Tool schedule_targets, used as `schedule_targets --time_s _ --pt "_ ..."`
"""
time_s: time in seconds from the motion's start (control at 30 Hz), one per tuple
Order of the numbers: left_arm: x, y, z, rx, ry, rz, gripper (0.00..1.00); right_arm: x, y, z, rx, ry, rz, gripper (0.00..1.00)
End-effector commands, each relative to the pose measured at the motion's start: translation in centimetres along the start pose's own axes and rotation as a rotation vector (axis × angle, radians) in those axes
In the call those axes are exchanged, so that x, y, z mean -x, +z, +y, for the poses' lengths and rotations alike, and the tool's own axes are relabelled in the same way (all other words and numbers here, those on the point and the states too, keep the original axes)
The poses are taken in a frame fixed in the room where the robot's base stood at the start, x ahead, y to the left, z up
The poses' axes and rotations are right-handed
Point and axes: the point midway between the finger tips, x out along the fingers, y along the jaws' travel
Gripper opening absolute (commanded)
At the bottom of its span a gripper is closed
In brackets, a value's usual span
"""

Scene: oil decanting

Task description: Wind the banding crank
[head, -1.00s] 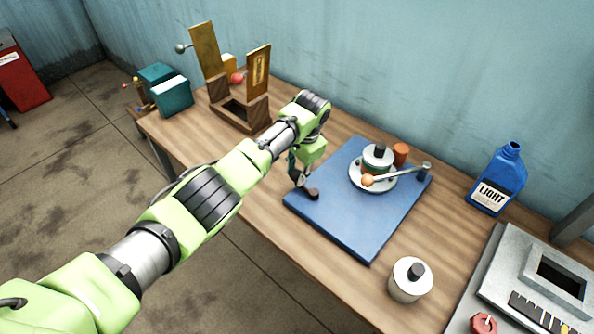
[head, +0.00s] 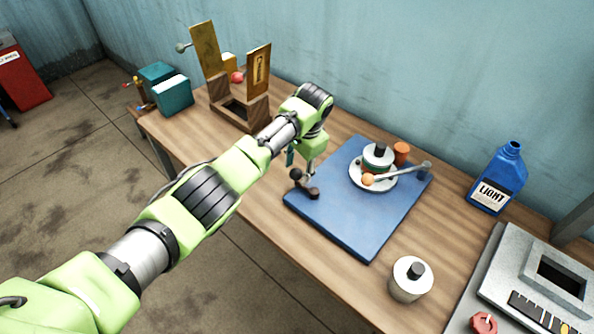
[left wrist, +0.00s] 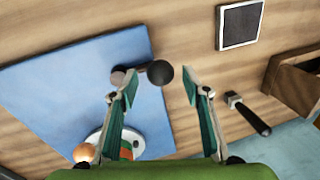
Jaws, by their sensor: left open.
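The crank shows at the left edge of the blue board (head: 365,225) as a black ball knob (head: 296,174) and a dark arm (head: 313,193). In the left wrist view the dark knob (left wrist: 160,74) stands between and slightly beyond my fingertips, with a clear gap on both sides. My left gripper (head: 301,164) is open and empty above the crank; its teal-padded fingers (left wrist: 149,86) are spread wide. A white round wheel (head: 373,185) on the board carries a can with a black knob (head: 378,158). My right gripper is not in view.
An orange-ended rod (head: 400,174) reaches across the wheel from a post. A white jar (head: 410,279) stands at the board's front right and a blue bottle (head: 498,180) at the back. A wooden stand (head: 240,112) is behind my left arm.

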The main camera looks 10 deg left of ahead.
Motion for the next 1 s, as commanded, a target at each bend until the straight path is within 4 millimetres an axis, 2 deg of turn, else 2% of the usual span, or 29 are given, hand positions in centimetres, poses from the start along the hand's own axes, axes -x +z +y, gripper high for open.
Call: schedule_targets --time_s 0.3,0.5,0.67,1.0 --pt "6.8 -0.1 -0.1 0.001 -0.002 0.004 0.43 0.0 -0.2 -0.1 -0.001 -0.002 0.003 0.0" --pt "9.6 0.0 -0.1 0.001 -0.001 0.001 0.43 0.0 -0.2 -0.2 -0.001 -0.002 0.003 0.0" --pt "10.4 0.1 0.0 0.001 -0.001 -0.001 0.43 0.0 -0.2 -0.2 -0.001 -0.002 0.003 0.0" --pt "10.4 0.1 0.0 0.001 -0.001 -0.001 0.43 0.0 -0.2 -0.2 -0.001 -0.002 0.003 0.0"
